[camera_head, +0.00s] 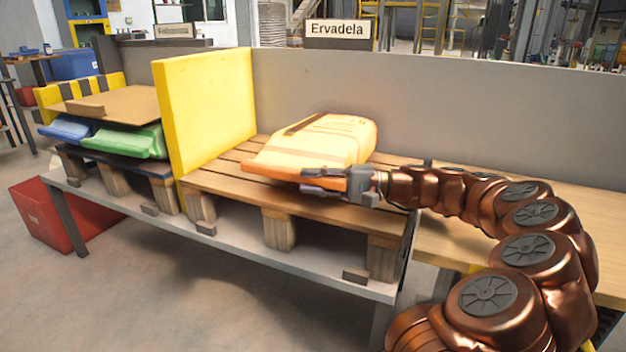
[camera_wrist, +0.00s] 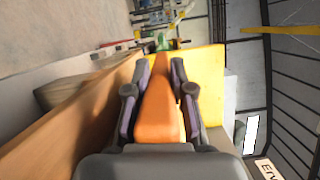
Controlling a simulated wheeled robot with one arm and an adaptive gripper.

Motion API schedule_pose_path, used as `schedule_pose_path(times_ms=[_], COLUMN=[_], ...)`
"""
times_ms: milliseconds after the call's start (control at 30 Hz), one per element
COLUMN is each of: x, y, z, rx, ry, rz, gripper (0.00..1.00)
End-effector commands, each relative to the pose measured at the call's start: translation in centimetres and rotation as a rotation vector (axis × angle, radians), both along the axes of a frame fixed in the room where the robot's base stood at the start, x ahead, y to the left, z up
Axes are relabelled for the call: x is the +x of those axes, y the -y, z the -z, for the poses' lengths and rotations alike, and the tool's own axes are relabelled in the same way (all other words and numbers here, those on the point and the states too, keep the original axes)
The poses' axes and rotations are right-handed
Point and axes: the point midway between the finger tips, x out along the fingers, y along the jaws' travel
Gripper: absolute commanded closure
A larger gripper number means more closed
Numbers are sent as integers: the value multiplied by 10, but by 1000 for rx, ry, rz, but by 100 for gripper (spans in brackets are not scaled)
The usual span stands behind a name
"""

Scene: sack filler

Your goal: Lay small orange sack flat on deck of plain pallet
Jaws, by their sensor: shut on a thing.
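The small orange sack (camera_head: 310,150) is over the deck of the plain pallet (camera_head: 230,190). Its top looks pale in the light, with a brown band, and its near edge is orange. My gripper (camera_head: 340,184) is shut on that near edge at the right. In the wrist view, an orange part of the sack (camera_wrist: 160,112) sits between the two fingers of my gripper (camera_wrist: 160,88). The sack looks roughly level and low over the boards. I cannot tell whether its underside touches them all along.
A yellow divider (camera_head: 205,105) stands left of the pallet, and a grey back wall (camera_head: 440,115) runs behind. Left of the divider, a dark pallet (camera_head: 115,170) bears a green sack (camera_head: 130,140), a blue sack (camera_head: 66,130) and brown board. A sign reading Ervadela (camera_head: 338,29) stands above.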

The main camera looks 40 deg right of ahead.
Motion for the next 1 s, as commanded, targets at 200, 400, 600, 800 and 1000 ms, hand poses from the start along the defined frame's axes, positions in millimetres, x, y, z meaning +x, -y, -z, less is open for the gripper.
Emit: schedule_pose_path(times_ms=[200, 400, 600, 800, 1000], x=[0, 0, -1, -14, -37], y=[0, 0, 1, 17, 48], z=[-1, -1, 0, 0, 2], rx=[1, 1, 1, 1, 0], ry=[1, 1, -2, 0, 0], rz=[0, 0, 0, 2, 6], gripper=[57, 48, 48, 48, 48])
